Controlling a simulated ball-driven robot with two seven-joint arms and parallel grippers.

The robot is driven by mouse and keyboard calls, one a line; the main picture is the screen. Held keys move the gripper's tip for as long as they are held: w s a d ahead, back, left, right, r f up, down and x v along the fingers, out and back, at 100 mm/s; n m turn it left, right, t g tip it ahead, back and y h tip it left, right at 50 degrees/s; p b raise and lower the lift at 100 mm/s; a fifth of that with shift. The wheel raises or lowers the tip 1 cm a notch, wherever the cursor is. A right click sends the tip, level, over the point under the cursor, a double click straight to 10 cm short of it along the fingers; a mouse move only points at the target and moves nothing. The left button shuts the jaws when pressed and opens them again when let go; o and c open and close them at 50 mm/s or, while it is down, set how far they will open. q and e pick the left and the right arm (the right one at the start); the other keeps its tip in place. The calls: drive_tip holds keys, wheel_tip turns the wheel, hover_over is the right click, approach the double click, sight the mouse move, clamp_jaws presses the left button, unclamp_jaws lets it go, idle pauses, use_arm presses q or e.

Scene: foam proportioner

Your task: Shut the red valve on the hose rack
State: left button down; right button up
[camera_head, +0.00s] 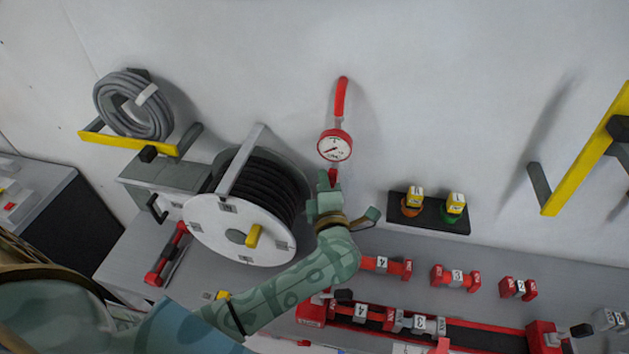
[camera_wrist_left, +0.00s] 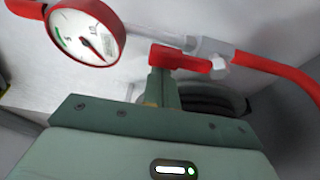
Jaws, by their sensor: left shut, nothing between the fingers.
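The red valve (camera_head: 333,175) sits just below the round pressure gauge (camera_head: 334,145) on the wall by the hose reel. In the left wrist view its red lever (camera_wrist_left: 180,59) lies across the grey pipe fitting, beside the gauge (camera_wrist_left: 84,32). My left gripper (camera_head: 324,182) is at the valve, partly covering it. Its fingers (camera_wrist_left: 161,80) are shut with nothing between them and their tips are right at the lever's left part; I cannot tell whether they touch it. My right gripper is not in view.
A hose reel (camera_head: 228,228) with a yellow knob stands left of my gripper. A black shelf (camera_head: 429,214) with yellow-tagged items is at right. Red numbered fittings (camera_head: 456,278) lie on the grey bench below.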

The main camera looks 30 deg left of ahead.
use_arm(q)
drive_tip(key=shift+a, duration=0.15)
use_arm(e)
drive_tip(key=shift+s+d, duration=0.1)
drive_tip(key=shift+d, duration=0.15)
